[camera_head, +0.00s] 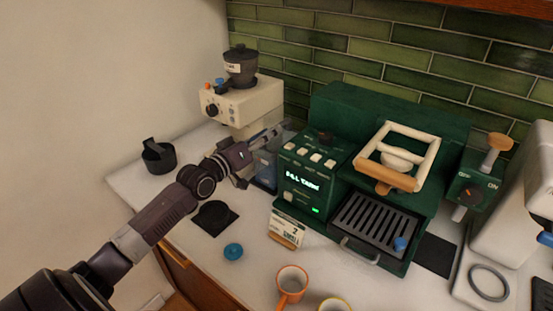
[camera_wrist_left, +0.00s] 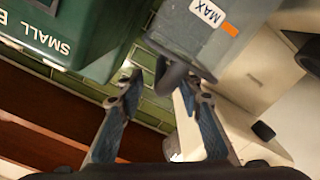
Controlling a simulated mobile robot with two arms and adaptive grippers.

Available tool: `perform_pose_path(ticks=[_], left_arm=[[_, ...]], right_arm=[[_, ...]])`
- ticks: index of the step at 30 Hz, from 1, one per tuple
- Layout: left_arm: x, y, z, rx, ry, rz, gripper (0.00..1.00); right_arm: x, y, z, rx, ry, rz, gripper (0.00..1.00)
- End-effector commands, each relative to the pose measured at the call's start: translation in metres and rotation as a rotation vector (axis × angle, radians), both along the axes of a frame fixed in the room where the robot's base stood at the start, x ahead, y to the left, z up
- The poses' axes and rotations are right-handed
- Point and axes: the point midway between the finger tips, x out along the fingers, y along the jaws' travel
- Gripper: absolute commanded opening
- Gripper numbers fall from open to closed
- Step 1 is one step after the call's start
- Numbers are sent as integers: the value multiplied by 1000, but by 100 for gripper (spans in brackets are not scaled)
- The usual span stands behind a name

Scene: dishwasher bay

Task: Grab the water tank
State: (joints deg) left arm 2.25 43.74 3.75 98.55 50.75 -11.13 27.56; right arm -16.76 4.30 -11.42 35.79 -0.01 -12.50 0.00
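The water tank (camera_head: 264,172) is a bluish translucent container at the left side of the green coffee machine (camera_head: 318,172), partly hidden by my left gripper. In the left wrist view the tank (camera_wrist_left: 196,40) is grey, with a white MAX label, an orange mark and a dark handle (camera_wrist_left: 172,76). My left gripper (camera_head: 262,150) is at the tank's upper part. In the left wrist view its two fingers (camera_wrist_left: 166,98) are spread, with the handle near the gap between their tips. I cannot tell if they touch it. My right gripper is not in view.
A cream grinder (camera_head: 250,103) stands behind the tank, close to my left gripper. A black cup (camera_head: 159,157), a dark mat (camera_head: 214,217), a blue disc (camera_head: 233,250), a small card (camera_head: 286,229) and an orange mug (camera_head: 291,284) are on the white counter.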

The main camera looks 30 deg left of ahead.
Motion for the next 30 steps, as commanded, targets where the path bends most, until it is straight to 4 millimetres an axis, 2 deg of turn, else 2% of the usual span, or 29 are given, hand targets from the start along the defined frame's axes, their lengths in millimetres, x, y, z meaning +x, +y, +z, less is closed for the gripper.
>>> perform_pose_path(ticks=[4, 9, 20, 30], left_arm=[[20, 0, 3, 0, -3, 1, 33], [38, -1, 0, 0, -2, 1, 33], [44, -2, -1, 1, -1, 1, 33], [44, -2, -1, 1, -1, 1, 0]], right_arm=[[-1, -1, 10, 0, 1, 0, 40], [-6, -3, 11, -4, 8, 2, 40], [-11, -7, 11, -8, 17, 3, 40], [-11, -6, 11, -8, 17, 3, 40]])
